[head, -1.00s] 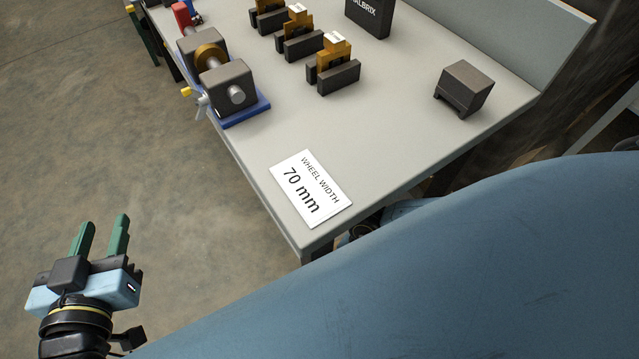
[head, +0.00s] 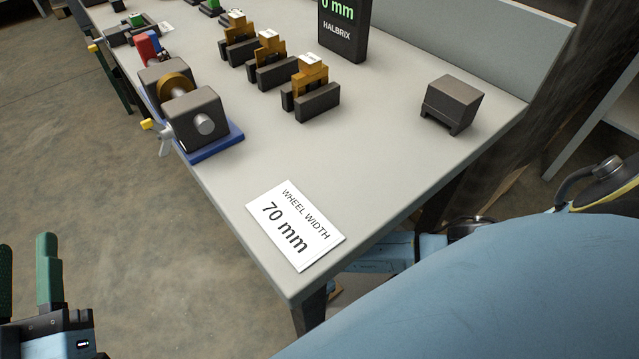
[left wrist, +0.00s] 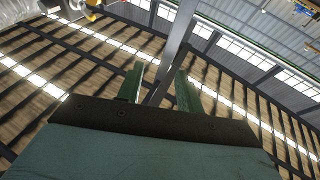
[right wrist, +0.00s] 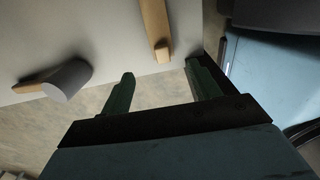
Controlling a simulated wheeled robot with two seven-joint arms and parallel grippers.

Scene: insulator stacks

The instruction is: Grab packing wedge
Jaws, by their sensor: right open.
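I cannot tell for sure which thing is the packing wedge. Three stepped orange-brown pieces with white tops sit in dark holders on the table; the nearest (head: 311,75) is at centre. In the right wrist view, a tan wooden bar (right wrist: 155,28) lies on a pale surface beyond my open, empty right gripper (right wrist: 160,68), apart from its fingers. My left gripper (head: 26,245) is open and empty, low at the left over the floor, away from the table. Its parted green fingers also show in the left wrist view (left wrist: 157,70). The right gripper's fingers are hidden in the head view.
The grey table (head: 365,165) carries a blue-based wheel fixture (head: 193,120), a "70 mm" card (head: 295,225), a dark block (head: 452,102) and a display box (head: 343,30). A grey cylinder with a wooden handle (right wrist: 68,80) shows in the right wrist view. The table's near right is clear.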

